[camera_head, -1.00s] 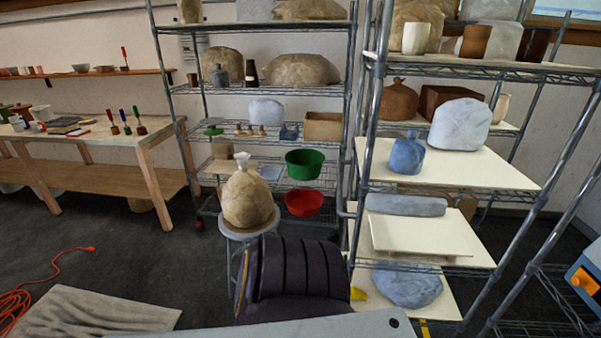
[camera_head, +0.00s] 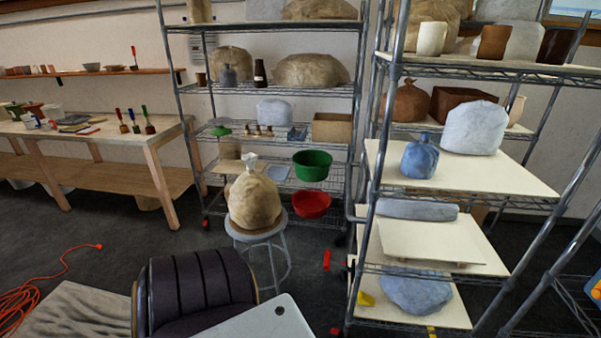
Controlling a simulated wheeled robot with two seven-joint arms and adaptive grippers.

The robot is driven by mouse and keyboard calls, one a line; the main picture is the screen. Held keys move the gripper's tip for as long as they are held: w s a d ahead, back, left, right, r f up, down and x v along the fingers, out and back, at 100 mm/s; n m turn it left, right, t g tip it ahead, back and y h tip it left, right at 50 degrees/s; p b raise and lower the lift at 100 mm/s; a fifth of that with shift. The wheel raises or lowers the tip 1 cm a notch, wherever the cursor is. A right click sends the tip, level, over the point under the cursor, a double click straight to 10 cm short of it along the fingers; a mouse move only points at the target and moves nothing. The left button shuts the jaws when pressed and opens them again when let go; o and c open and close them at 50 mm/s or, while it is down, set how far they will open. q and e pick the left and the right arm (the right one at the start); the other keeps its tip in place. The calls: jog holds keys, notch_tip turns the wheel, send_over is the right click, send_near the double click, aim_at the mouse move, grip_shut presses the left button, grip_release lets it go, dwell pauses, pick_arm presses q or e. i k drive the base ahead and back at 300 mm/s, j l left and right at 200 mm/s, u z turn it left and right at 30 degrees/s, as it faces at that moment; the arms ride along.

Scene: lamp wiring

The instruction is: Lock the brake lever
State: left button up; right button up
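Small red parts show low by the wire racks' feet. One red upright piece (camera_head: 326,260) is near the floor between the racks. Another red piece (camera_head: 335,331) is at the foot of the right rack, at the bottom edge, and a third red piece (camera_head: 205,223) is at the back rack's left foot. They are too small to tell whether any is the brake lever or how it is set. Neither of my grippers is in view.
A stool (camera_head: 262,232) bears a tan wrapped bundle (camera_head: 254,198) before the back rack. The right rack (camera_head: 366,215) holds wrapped lumps on boards. A wooden workbench (camera_head: 100,135) stands left. An orange cord (camera_head: 45,270) lies on open floor.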

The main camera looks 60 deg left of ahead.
aim_at(328, 261)
jog(key=j+u, duration=0.15)
jog(key=u, duration=1.55)
